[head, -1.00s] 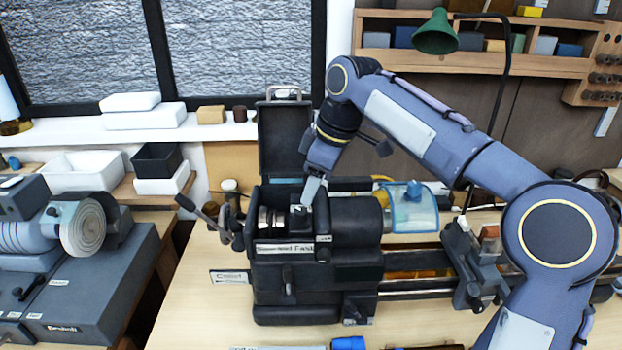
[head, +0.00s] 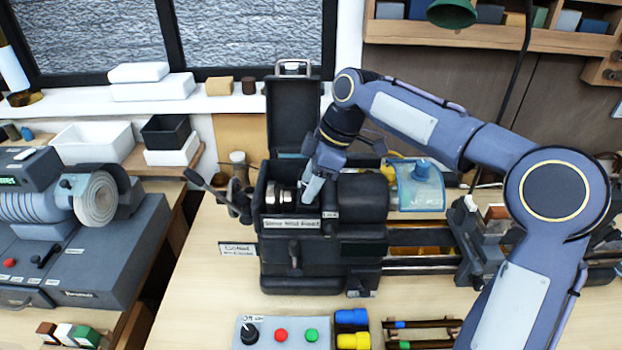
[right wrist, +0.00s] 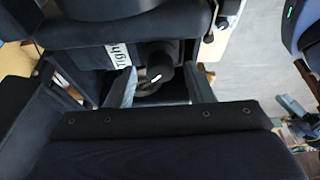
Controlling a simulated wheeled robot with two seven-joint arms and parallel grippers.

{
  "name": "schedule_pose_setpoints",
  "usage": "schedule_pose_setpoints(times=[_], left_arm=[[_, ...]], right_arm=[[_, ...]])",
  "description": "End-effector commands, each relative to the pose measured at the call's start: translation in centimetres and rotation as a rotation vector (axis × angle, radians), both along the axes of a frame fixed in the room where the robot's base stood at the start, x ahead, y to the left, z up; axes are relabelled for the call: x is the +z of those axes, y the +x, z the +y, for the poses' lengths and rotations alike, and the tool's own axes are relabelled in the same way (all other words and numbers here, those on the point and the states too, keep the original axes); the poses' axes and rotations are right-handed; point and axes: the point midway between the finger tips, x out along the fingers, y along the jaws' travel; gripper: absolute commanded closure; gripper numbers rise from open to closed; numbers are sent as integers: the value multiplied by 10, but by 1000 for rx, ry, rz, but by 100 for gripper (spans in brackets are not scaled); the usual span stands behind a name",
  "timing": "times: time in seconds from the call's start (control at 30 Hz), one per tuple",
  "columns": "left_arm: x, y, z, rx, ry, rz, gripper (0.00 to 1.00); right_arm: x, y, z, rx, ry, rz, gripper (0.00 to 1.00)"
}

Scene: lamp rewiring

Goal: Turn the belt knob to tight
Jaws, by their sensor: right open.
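The belt knob (right wrist: 157,72) is dark with a white pointer mark, and shows in the right wrist view beside a white label (right wrist: 118,55) that reads in part "Tigh". My right gripper (right wrist: 162,86) is open, with one grey finger on each side of the knob. I cannot tell whether either finger touches it. In the head view my right gripper (head: 313,188) reaches down into the open headstock of the black lathe (head: 320,245), and the knob is hidden there. My left gripper is out of view.
The headstock's raised lid (head: 293,115) stands behind my right gripper. A clear blue guard (head: 418,187) is to its right, and a lever (head: 208,187) to its left. A control panel (head: 262,335) with buttons lies in front of the lathe.

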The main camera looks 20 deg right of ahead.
Motion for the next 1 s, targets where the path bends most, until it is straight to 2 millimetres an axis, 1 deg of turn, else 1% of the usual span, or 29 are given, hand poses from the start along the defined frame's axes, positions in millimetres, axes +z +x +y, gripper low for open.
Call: schedule_pose_setpoints(times=[0.17, 0.27, 0.5, 0.53, 0.77, 1.0], left_arm=[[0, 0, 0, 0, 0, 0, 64], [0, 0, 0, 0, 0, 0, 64], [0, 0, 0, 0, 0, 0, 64], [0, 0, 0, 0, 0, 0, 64], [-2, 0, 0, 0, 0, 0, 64], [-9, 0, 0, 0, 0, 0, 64]], right_arm=[[0, 0, 0, 0, 0, 0, 52], [0, 0, 0, 0, 0, 0, 64], [0, 0, 0, -1, 0, 0, 95], [0, 0, 0, -1, 0, 0, 96], [0, 0, 0, -24, -1, 0, 96], [-1, -1, 1, -138, -1, -1, 96]])
